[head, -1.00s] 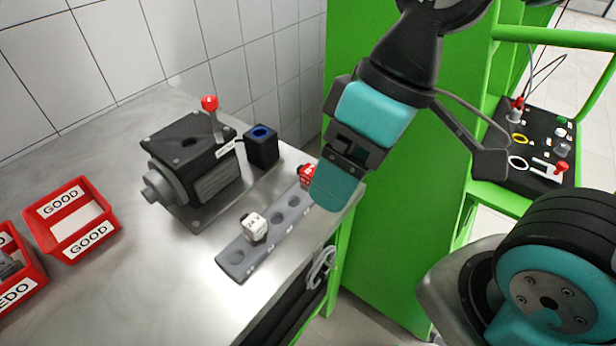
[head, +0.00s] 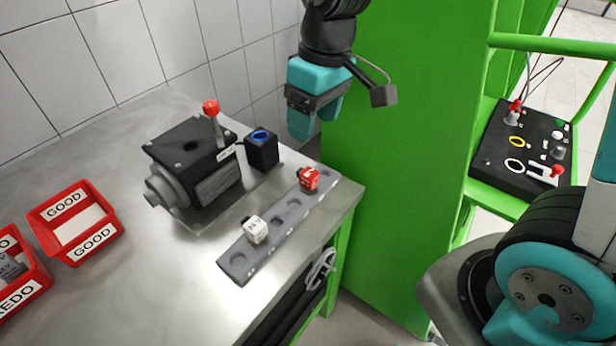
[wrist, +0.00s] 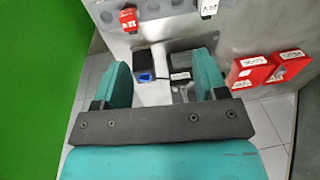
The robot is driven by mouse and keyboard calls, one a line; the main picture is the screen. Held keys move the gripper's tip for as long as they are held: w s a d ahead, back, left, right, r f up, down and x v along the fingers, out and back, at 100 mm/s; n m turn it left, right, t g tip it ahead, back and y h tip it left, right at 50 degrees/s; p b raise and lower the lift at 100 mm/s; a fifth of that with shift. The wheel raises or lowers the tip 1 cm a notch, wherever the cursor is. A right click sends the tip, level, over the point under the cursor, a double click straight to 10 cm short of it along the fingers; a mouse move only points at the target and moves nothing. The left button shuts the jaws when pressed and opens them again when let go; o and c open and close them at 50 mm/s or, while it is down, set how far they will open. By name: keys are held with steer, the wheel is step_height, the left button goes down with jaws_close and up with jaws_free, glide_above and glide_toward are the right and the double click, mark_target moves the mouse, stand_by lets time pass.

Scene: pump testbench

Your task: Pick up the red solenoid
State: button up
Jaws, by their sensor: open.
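The red solenoid (head: 308,178) sits in the grey holder strip (head: 238,264), towards its far right end, on the metal bench. It also shows at the top of the wrist view (wrist: 129,17). A white solenoid (head: 256,229) sits in the same strip, nearer its front left end. My gripper (head: 314,128) is open and empty, pointing down above and behind the red solenoid in the head view, apart from it. In the wrist view my gripper (wrist: 160,82) has its two teal fingers wide apart, with the red solenoid beyond them.
A black pump block (head: 190,165) with a red-knobbed lever (head: 211,108) and a black box with a blue top (head: 262,150) stand left of my gripper. Red bins (head: 75,220) are at the far left. A green cabinet (head: 390,150) rises at the right.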

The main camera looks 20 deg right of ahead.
steer(key=h, duration=0.2)
glide_above(309, 172)
step_height(309, 172, down, 4)
step_height(309, 172, down, 11)
steer(key=p, duration=0.3)
steer(key=shift+f, duration=0.1)
steer(key=shift+f+p, duration=1.3)
steer(key=shift+f, duration=1.65)
steer(key=c, duration=0.9)
